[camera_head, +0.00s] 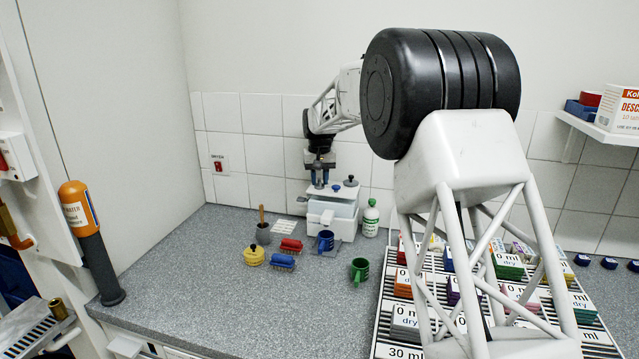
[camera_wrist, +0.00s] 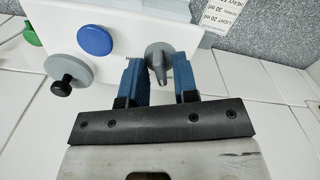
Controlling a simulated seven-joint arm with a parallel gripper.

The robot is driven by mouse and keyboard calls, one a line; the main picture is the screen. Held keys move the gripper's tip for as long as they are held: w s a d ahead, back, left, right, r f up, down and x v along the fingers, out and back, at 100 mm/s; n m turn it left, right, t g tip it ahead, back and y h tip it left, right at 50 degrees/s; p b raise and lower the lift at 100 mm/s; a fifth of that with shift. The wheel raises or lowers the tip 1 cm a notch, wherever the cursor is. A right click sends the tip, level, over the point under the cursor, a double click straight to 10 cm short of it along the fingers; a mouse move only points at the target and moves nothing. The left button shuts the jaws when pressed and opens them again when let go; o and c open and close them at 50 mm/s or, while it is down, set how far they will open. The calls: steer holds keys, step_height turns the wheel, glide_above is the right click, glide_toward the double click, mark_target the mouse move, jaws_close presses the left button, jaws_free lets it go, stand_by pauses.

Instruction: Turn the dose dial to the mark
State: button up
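The dose dial (camera_wrist: 158,58) is a grey round knob with a raised narrow grip, in the wrist view. It sits on the top of a white dispenser (camera_wrist: 40,40), which also stands by the back wall in the head view (camera_head: 345,228). My gripper (camera_wrist: 158,68) is open. Its two blue fingers stand on either side of the dial's grip, with visible gaps. In the head view my gripper (camera_head: 326,180) is just above the dispenser, and I cannot make out the dial there. Fingers hide the dial's edges. I cannot make out its mark.
Beside the dial are a blue round button (camera_wrist: 94,40) and a grey disc with a black knob (camera_wrist: 70,72). A printed card (camera_wrist: 235,14) lies on the counter.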

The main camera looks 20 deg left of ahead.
steer(key=shift+r, duration=0.15)
steer(key=shift+r, duration=2.85)
steer(key=shift+s+d+r, duration=0.2)
steer(key=shift+d+r, duration=0.1)
steer(key=shift+d, duration=0.1)
steer(key=s+d+r+m+t, duration=0.1)
steer(key=s+d+r, duration=0.3)
steer(key=s+d, duration=0.9)
steer(key=s+d+r+m, duration=0.1)
steer(key=s+d+r, duration=0.4)
steer(key=s+d, duration=0.8)
steer(key=s+d+f+m, duration=0.1)
steer(key=s+d+f, duration=0.3)
steer(key=s, duration=0.7)
steer(key=s+d+f+t, duration=0.1)
steer(key=s+d+f, duration=0.3)
steer(key=s+d, duration=0.4)
steer(key=s+d+f+m, duration=0.1)
steer(key=s+d+f, duration=0.3)
steer(key=s, duration=1)
steer(key=shift+s+d+f+m+t, duration=0.25)
steer(key=shift+d+m+t, duration=0.05)
steer(key=shift+d, duration=0.7)
